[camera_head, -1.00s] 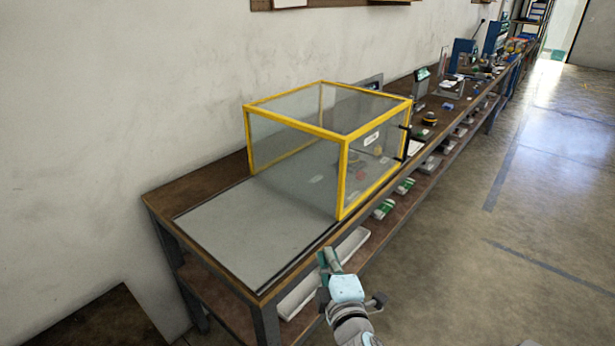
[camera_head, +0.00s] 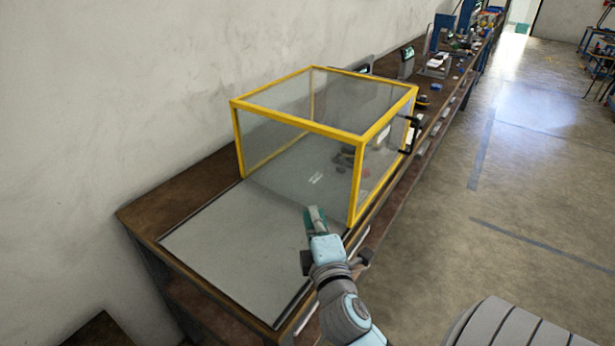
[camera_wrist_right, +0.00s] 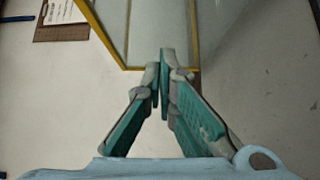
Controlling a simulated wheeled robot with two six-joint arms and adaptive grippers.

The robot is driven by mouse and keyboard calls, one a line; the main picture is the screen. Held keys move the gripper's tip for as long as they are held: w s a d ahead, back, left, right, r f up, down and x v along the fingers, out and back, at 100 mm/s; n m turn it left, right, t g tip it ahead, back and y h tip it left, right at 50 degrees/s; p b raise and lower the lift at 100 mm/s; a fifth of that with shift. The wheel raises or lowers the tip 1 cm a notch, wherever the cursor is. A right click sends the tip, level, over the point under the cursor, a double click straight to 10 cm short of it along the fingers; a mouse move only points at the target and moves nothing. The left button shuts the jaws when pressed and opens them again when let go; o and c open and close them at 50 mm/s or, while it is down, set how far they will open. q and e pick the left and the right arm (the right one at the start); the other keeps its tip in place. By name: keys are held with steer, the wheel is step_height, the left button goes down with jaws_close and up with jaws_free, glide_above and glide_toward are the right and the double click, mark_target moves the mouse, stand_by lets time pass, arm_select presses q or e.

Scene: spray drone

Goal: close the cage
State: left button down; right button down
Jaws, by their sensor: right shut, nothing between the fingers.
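The cage (camera_head: 293,127) is a clear-panelled box with a yellow frame. It stands on the bench, with a dark handle (camera_head: 411,130) on its right side. I cannot tell which panel is open. Some small things show dimly through its panels. My right gripper (camera_head: 312,210) is over the grey mat, close in front of the cage's near side and left of its near corner post. In the right wrist view its fingertips (camera_wrist_right: 162,62) are together and empty, with the yellow cage frame (camera_wrist_right: 108,42) just beyond them. I cannot tell whether they touch it. My left gripper is not in view.
The grey mat (camera_head: 225,255) in front of the cage is bare. The brown bench (camera_head: 160,210) runs along the wall, with various equipment (camera_head: 440,62) farther back. The floor (camera_head: 520,170) to the right of the bench is clear.

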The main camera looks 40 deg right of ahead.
glide_toward(312, 168)
steer(key=w+a, duration=0.2)
steer(key=w, duration=0.1)
steer(key=d, duration=0.2)
steer(key=w+d, duration=0.1)
steer(key=d, duration=0.1)
steer(key=shift+d+b, duration=0.2)
steer(key=shift+b, duration=0.1)
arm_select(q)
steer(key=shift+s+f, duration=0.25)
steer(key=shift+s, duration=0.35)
arm_select(e)
steer(key=shift+a, duration=0.1)
steer(key=shift+w, duration=0.1)
